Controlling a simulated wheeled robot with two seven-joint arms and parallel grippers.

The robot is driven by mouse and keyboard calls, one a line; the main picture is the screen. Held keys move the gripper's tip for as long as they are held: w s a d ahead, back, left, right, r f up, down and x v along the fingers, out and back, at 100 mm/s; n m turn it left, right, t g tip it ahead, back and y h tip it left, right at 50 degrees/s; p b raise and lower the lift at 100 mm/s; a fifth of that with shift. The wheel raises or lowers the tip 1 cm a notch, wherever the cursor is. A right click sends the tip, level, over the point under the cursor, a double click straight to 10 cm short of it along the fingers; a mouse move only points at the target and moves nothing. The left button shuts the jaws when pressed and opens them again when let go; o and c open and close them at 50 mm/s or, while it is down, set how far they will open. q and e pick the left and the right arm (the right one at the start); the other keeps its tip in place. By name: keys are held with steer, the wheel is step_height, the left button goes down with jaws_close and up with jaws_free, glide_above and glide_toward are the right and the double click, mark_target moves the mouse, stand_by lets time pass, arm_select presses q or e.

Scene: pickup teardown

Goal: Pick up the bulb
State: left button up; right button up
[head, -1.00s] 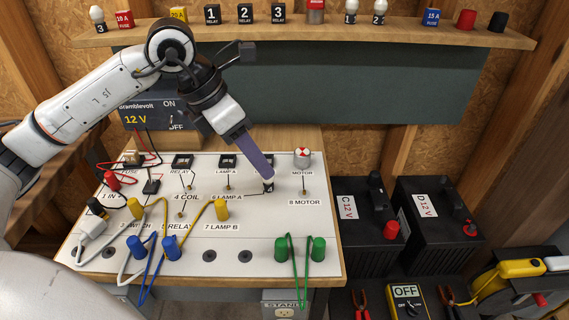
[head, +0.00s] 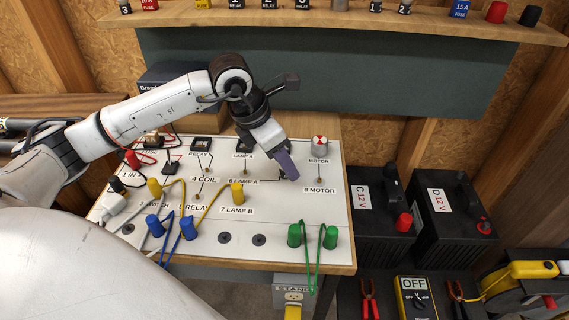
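My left gripper (head: 291,176) points down at the right part of the white panel (head: 330,225), just left of the motor. Its purple fingers show edge-on, so I cannot tell whether they are open or shut, or whether they hold anything. They hide the spot right of the lamp A socket (head: 243,146). No bulb shows clearly on the panel. On the shelf (head: 440,25), bases labelled 3 (head: 125,6), 1 (head: 376,6) and 2 (head: 405,6) are cut by the top edge, so their bulbs are out of view. My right gripper is not in view.
Yellow, blue and green plugs (head: 294,235) with looped wires stand along the panel's front. The motor (head: 319,146) is right of my gripper. Black batteries C (head: 375,225) and D (head: 450,215), a meter (head: 415,297) and a cable reel (head: 525,285) lie to the right.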

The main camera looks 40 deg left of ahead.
arm_select(q)
jaws_close()
step_height(320, 180, up, 10)
steer(key=shift+r, duration=0.1)
stand_by(0.5)
